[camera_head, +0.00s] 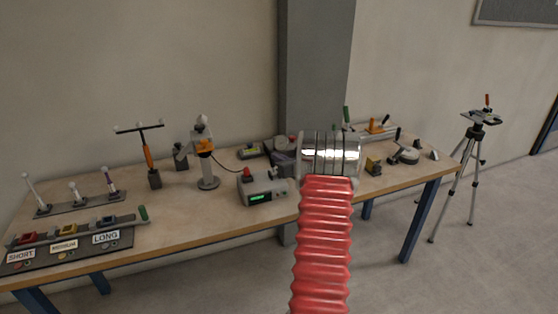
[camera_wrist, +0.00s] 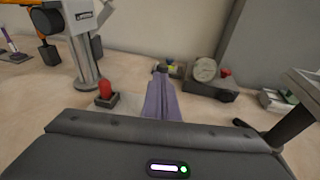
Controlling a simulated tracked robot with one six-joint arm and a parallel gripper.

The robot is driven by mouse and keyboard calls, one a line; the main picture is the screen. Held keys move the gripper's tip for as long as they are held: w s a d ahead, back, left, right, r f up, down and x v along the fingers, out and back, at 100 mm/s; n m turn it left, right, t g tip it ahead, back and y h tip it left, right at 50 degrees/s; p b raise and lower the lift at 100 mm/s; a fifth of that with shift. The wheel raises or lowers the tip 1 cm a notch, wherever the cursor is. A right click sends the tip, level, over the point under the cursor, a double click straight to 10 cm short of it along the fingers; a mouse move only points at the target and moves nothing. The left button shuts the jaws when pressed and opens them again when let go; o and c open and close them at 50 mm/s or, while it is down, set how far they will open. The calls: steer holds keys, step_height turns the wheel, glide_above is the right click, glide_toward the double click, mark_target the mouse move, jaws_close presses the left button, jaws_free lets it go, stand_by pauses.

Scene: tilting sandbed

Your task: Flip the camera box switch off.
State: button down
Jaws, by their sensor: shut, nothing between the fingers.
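The camera box (camera_head: 262,189) is a grey box with a lit green display near the middle of the table. A cable runs from it to the camera stand (camera_head: 206,165). Its red switch (camera_head: 246,172) stands up at the box's left end. The red switch also shows in the wrist view (camera_wrist: 105,90), left of my fingers. My gripper (camera_wrist: 161,72) is shut and empty, its purple fingers together. In the head view my gripper (camera_head: 282,160) is a dark shape behind and right of the box, partly hidden by my arm.
A round gauge (camera_wrist: 205,69) with a red knob stands beyond my fingers. The camera stand (camera_wrist: 85,65) rises at the left. Labelled slots (camera_head: 70,245) and several handles fill the table's left end. Small tools (camera_head: 405,153) lie at the right; a tripod (camera_head: 475,140) stands beyond.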

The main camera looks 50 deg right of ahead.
steer(key=r+v, duration=0.2)
steer(key=v, duration=1.1)
steer(key=shift+r, duration=0.2)
